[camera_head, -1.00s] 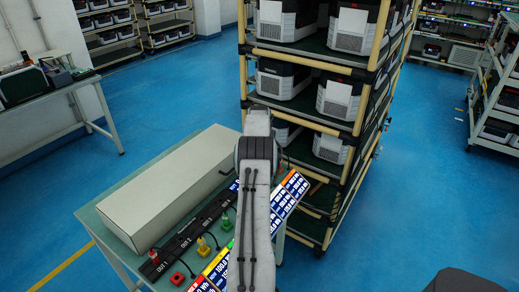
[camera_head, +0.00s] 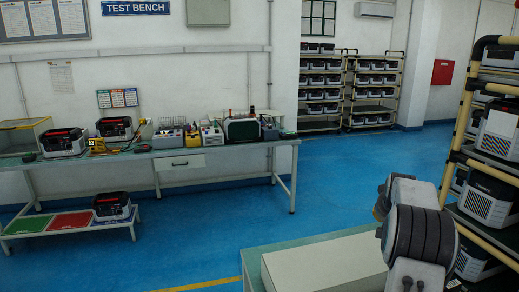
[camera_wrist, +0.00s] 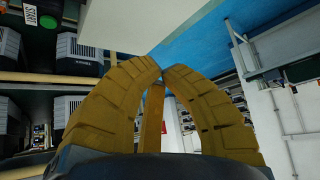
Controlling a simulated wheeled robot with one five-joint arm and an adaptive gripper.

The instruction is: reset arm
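My gripper (camera_wrist: 162,70) shows in the wrist view with its yellow ridged fingers curved inward and their tips together. Nothing shows held between them. In the head view my arm (camera_head: 418,235) is folded at the lower right, and the gripper itself is not visible there. The wrist view is turned, with a pale box surface (camera_wrist: 120,22) above the fingers.
A long pale box (camera_head: 325,265) lies on a green-topped table (camera_head: 255,252) close below my arm. A yellow-framed rack (camera_head: 455,155) with grey units stands close on the right. The test bench (camera_head: 165,155) is across the room, with clear blue floor (camera_head: 215,220) between.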

